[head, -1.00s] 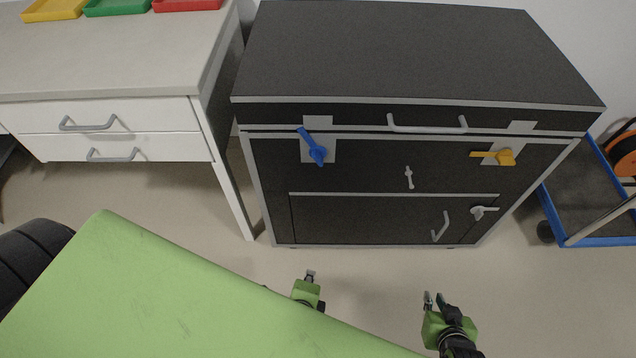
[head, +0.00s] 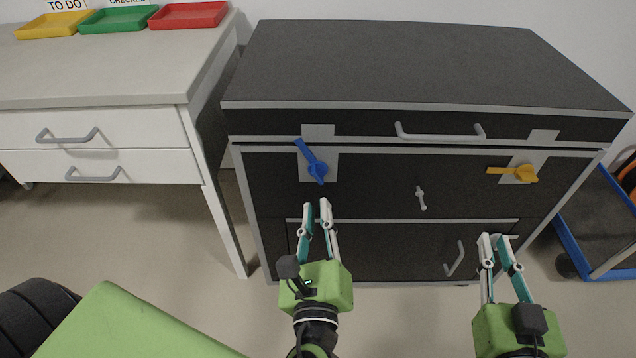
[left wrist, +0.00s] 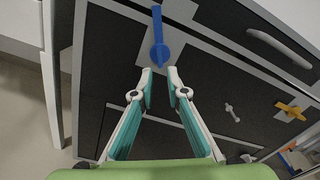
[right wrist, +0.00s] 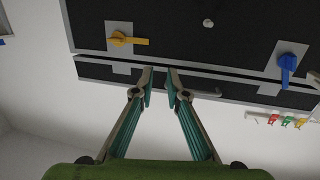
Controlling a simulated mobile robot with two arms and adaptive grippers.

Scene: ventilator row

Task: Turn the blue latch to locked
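The blue latch (head: 314,167) is on the upper left of the dark cabinet's front, on a grey plate. Its handle tilts up and to the left in the head view. It also shows in the left wrist view (left wrist: 159,50), just beyond the fingertips, and in the right wrist view (right wrist: 287,68). My left gripper (head: 317,208) is open and empty, just below the blue latch and apart from it. It shows in the left wrist view (left wrist: 160,80) too. My right gripper (head: 494,240) is open and empty, low before the cabinet's right side.
A yellow latch (head: 522,173) is at the cabinet's (head: 400,65) upper right. A small grey knob (head: 421,197) and grey handles (head: 438,131) stick out of the front. A white desk (head: 100,85) with drawers stands at the left, a blue-framed cart (head: 600,220) at the right.

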